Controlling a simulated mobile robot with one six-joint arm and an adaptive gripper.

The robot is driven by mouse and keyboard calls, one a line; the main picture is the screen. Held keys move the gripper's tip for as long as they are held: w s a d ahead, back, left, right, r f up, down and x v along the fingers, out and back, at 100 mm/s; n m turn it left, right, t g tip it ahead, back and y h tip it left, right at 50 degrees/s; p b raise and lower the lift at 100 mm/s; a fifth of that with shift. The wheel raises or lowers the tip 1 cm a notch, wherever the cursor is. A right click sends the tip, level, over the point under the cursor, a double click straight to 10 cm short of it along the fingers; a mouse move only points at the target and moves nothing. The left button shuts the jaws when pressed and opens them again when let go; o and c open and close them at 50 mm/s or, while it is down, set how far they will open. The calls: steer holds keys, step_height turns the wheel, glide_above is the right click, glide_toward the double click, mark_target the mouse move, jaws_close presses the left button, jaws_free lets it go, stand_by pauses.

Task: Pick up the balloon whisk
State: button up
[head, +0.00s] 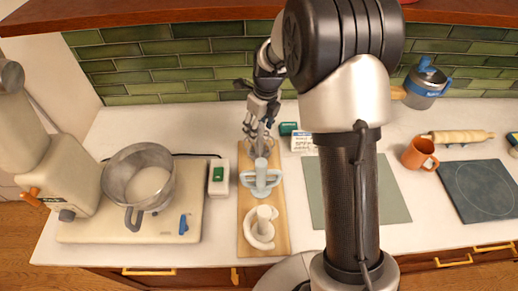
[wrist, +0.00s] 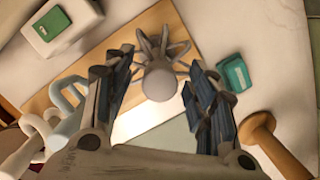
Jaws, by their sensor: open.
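The balloon whisk (wrist: 159,80) stands on the wooden board, its grey round hub towards the wrist camera and its wire loops spread out around it. In the head view the whisk (head: 262,148) is at the board's far end, partly covered by my gripper (head: 259,122). My gripper (wrist: 156,77) is open, with one finger on each side of the whisk in the wrist view. Nothing is held. I cannot tell whether the fingers touch it.
A pale blue beater (head: 261,178) and a white hook (head: 262,230) stand nearer on the wooden board (head: 281,240). A white box with a green switch (head: 219,177) is left. A teal box (wrist: 235,75) and a wooden-topped thing (wrist: 258,128) lie right of the whisk.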

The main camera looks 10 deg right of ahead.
steer(key=shift+c, duration=0.3)
jaws_close()
stand_by(0.5)
